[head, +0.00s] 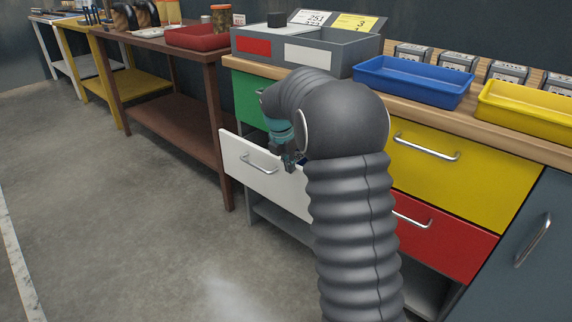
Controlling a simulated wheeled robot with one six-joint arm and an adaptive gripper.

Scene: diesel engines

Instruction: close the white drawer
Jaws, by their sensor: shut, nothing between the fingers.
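The white drawer (236,157) is in the head view, left of centre, below a green drawer (248,99). It stands pulled out from the cabinet, with its front panel ahead of the green one. Its metal handle (259,166) faces the aisle. My gripper (290,160) is shut and empty, at the upper right part of the white front near the handle's right end. I cannot tell whether it touches the drawer. My arm hides the right part of the white drawer and most of the green drawer.
A yellow drawer (483,178) and a red drawer (445,235) to the right look closed. The wooden worktop above holds a grey box (350,49), a blue tray (415,82) and a yellow tray (530,108). A brown table (214,120) stands left. The floor in front is clear.

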